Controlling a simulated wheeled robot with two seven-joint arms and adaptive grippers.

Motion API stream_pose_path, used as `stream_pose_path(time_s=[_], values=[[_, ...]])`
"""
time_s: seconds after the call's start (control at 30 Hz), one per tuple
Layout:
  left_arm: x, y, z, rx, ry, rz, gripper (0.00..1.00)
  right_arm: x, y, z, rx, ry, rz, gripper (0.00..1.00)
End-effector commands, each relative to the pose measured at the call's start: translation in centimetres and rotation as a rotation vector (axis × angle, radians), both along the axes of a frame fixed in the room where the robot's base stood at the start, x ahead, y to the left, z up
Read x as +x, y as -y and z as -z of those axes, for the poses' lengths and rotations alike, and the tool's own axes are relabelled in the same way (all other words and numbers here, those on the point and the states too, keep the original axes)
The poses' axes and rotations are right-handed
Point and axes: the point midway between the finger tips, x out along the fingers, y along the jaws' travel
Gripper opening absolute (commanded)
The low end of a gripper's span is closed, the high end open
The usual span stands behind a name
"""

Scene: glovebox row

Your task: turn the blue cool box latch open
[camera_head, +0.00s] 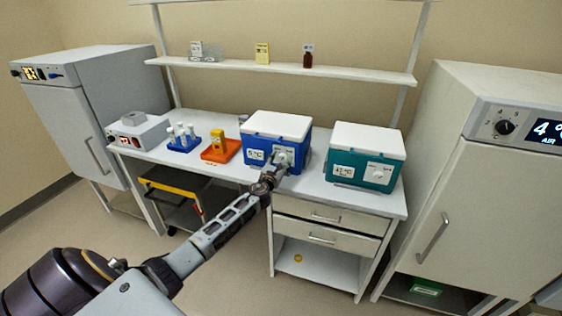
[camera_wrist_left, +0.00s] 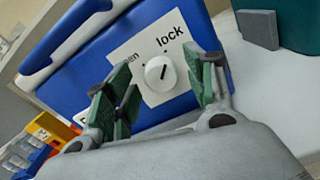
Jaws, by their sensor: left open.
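The blue cool box (camera_head: 254,141) with its white lid stands on the bench. Its latch is a round white knob (camera_wrist_left: 159,73) with a short dark mark, on a white label plate (camera_wrist_left: 183,48) reading "lock" and a partly hidden word ending in "en". My left gripper (camera_head: 275,171) is at the front of the box. In the left wrist view my left gripper (camera_wrist_left: 165,88) is open, its green-padded fingers on either side of the knob with gaps showing. I cannot tell how deep the fingertips reach around it. My right gripper is not in view.
A teal cool box (camera_head: 345,170) stands to the right. An orange tray (camera_head: 212,155) and a blue tube rack (camera_head: 178,146) are to the left. A shelf (camera_head: 340,73) runs above. Drawers (camera_head: 320,217) are below the bench top. Large cabinets flank the bench.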

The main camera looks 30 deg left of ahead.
Motion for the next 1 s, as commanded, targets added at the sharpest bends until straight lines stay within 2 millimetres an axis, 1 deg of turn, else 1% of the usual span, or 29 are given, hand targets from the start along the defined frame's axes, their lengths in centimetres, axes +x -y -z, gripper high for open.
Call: stream_pose_path(time_s=[0.2,0.53,0.87,0.9,1.0], values=[[0.71,-0.11,-0.02,-0.001,0.0,0.001,0.54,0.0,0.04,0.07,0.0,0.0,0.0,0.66],[0.78,-0.14,0.0,0.0,0.0,0.001,0.54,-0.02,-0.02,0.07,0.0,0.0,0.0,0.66],[0.77,-0.14,0.01,0.0,0.0,0.001,0.12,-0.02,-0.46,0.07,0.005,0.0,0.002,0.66],[0.77,-0.14,0.01,0.0,0.0,0.001,0.09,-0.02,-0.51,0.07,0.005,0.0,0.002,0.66],[0.77,-0.14,0.02,-0.002,0.0,0.001,0.09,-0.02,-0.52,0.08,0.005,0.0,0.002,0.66]])
